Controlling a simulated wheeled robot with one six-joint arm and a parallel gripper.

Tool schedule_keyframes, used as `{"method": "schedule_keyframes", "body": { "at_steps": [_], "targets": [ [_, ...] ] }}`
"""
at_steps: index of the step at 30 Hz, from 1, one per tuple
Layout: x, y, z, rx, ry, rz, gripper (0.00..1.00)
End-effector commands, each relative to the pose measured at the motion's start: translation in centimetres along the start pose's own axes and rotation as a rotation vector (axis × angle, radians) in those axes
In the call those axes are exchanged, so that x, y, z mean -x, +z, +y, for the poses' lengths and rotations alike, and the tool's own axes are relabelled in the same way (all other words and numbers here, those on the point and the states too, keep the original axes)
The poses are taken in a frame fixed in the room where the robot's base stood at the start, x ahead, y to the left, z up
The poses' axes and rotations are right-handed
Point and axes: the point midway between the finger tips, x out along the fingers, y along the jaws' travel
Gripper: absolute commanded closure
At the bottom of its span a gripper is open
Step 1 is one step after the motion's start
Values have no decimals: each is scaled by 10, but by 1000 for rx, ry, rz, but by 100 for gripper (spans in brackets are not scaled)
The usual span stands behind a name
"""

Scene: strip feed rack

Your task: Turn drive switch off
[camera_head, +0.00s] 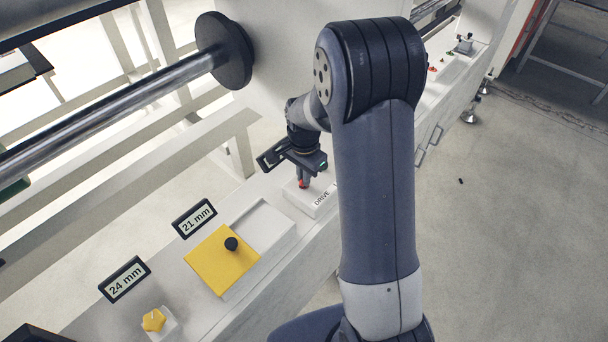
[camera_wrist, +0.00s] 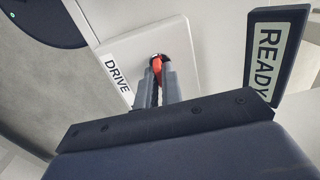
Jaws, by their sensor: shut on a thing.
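The drive switch is a red handle (camera_wrist: 157,64) on a white plate (camera_wrist: 185,45) labelled DRIVE in the wrist view. In the head view the red handle (camera_head: 302,184) shows just under my gripper, on the white DRIVE box (camera_head: 318,201). My gripper (camera_wrist: 160,75) is shut on the red handle, with a finger on each side of it. In the head view my gripper (camera_head: 303,178) points down at the box. The fingers hide most of the handle, so I cannot tell its angle.
A READY sign (camera_wrist: 274,52) stands right of the plate in the wrist view. In the head view a yellow block with a black knob (camera_head: 222,260), a 21 mm sign (camera_head: 194,217), a 24 mm sign (camera_head: 125,279) and a yellow knob (camera_head: 154,320) line the ledge. A roller (camera_head: 110,100) hangs left.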

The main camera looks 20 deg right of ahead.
Motion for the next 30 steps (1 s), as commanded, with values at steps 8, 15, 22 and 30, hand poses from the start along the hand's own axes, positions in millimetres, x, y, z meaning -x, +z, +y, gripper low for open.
{"method": "schedule_keyframes", "body": {
  "at_steps": [8, 15, 22, 30],
  "targets": [
    [0, 0, 0, -6, -1, 1, 100],
    [0, 0, 0, -6, -1, 1, 85],
    [0, 0, 0, -5, -1, 0, 71],
    [7, 0, -1, -5, -2, 1, 71]
  ]
}}
